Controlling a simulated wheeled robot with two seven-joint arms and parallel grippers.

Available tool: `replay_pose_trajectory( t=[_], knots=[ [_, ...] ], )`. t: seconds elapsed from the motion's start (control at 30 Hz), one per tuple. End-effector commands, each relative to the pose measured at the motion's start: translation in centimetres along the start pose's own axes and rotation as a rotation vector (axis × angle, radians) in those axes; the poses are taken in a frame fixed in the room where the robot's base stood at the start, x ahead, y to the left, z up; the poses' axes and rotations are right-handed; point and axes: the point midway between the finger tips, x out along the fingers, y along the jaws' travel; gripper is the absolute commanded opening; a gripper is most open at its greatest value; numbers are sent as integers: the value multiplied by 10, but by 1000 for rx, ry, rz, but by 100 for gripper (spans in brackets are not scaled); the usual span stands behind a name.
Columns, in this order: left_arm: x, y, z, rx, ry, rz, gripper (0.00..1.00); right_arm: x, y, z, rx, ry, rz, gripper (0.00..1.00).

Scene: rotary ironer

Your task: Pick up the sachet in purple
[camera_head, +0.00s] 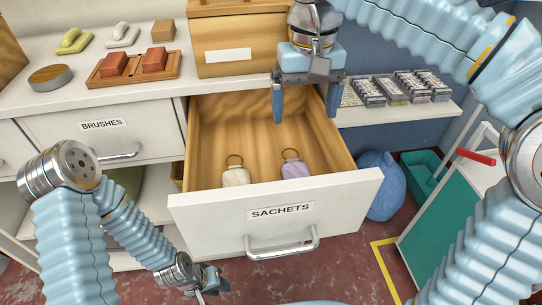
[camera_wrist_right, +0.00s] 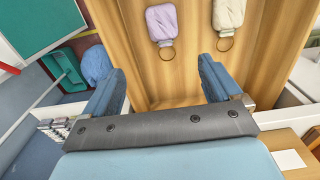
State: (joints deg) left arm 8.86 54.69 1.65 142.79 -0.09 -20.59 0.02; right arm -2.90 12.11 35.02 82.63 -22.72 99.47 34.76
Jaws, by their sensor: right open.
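The purple sachet (camera_head: 296,170) lies in the open drawer marked SACHETS (camera_head: 345,190), to the right of a cream sachet (camera_head: 236,177). Each has a ring at its far end. My right gripper (camera_head: 305,117) is open and empty above the back of the drawer, its fingers pointing down. In the right wrist view the purple sachet (camera_wrist_right: 162,22) lies beyond the open fingers (camera_wrist_right: 162,75), apart from them, with the cream sachet (camera_wrist_right: 228,14) beside it. My left gripper (camera_head: 207,285) is low in front of the drawer; its jaws are too small to tell.
The shut BRUSHES drawer (camera_head: 72,132) is on the left. The counter holds a wooden tray with two reddish blocks (camera_head: 132,68) and a wooden box (camera_head: 238,45). Small packs (camera_head: 400,88) lie on the right shelf. A blue bag (camera_head: 381,185) and a green bin (camera_head: 425,172) stand right of the drawer.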

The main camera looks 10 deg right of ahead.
Motion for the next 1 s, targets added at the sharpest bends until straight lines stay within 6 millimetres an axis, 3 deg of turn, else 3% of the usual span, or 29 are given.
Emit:
replay_pose_trajectory(
  t=[0.13, 0.4, 1.0],
  knots=[
    [4, 0, 3, 7, -5, 4, 31, 15, 0, 1, 0, -1, 8, 92],
    [15, -5, 2, 4, -2, 2, 31, 71, 0, 1, 0, -3, 7, 92],
    [22, -8, 2, 2, -1, 1, 31, 137, -3, 9, 0, 0, 3, 92]
  ],
)
